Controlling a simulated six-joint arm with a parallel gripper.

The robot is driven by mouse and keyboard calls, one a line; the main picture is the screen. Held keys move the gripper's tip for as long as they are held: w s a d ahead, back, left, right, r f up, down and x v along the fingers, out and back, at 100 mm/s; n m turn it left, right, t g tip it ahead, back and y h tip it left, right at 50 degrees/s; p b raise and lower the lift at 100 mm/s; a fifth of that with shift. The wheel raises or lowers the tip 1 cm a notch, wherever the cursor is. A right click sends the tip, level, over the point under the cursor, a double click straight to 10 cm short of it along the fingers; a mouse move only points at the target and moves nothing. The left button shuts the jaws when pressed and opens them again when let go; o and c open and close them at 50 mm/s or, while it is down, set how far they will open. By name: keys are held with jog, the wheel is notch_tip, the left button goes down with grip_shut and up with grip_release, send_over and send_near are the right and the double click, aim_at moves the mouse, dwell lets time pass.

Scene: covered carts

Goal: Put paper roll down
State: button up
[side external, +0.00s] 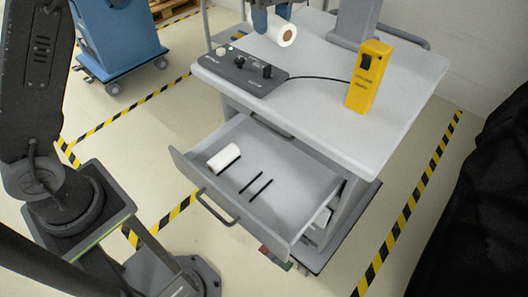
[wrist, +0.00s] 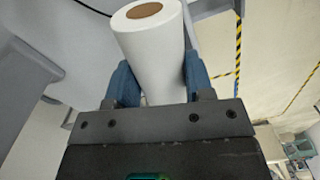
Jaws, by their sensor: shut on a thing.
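A white paper roll (side external: 270,36) with a brown core is held in the air over the back left part of the cart's grey top (side external: 345,130). My gripper (side external: 268,10) is shut on it from above, with its upper part cut off by the picture edge. In the wrist view the roll (wrist: 160,55) stands between the two blue fingers of my gripper (wrist: 158,88), its brown core end facing away.
A dark control box (side external: 240,72) with knobs and a cable sits on the cart top's left side. A yellow device (side external: 369,78) stands upright at its right. The drawer also holds two thin black strips (side external: 258,185). A grey column (side external: 354,22) rises at the back.

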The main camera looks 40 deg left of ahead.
jog(key=shift+s+a+r+m, duration=0.2)
jog(key=shift+s+m, duration=0.25)
jog(key=shift+m, duration=0.15)
jog(key=s+a+m, duration=0.3)
jog(key=s+m, duration=0.8)
jog(key=m, duration=0.3)
send_over(265, 195)
notch_tip(265, 195, down, 39)
jog(key=shift+f, duration=2.1)
jog(key=shift+f, duration=0.2)
jog(key=o, duration=1)
